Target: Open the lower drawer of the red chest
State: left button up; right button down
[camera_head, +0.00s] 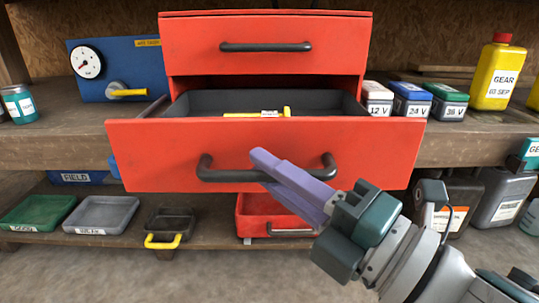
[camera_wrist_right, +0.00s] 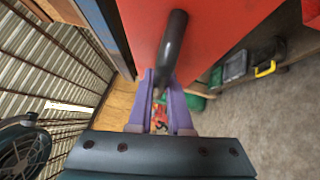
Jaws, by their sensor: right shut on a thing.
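The red chest (camera_head: 262,42) stands on the wooden bench, its upper drawer shut with a black handle (camera_head: 265,47). The lower drawer (camera_head: 150,150) is pulled well out, and its dark inside shows a yellow-handled tool (camera_head: 257,114) with a pale label. My right gripper (camera_head: 265,165) reaches in from the lower right, its purple fingers at the lower drawer's black bar handle (camera_head: 225,175). In the right wrist view the fingers (camera_wrist_right: 160,82) are closed around the handle (camera_wrist_right: 173,42) against the red front. My left gripper is in neither view.
A blue gauge panel (camera_head: 105,70) stands left of the chest. Labelled battery boxes (camera_head: 412,99) and a yellow bottle (camera_head: 498,75) stand right. Trays (camera_head: 102,214) and a red bin (camera_head: 255,218) sit on the shelf below. The floor in front is clear.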

jog(key=shift+w, duration=0.2)
jog(key=c, duration=0.9)
grip_release()
jog(key=shift+o, duration=0.2)
jog(key=shift+s+d, duration=0.25)
jog(key=p+v, duration=0.3)
jog(key=v, duration=0.6)
jog(key=shift+s+d, duration=0.1)
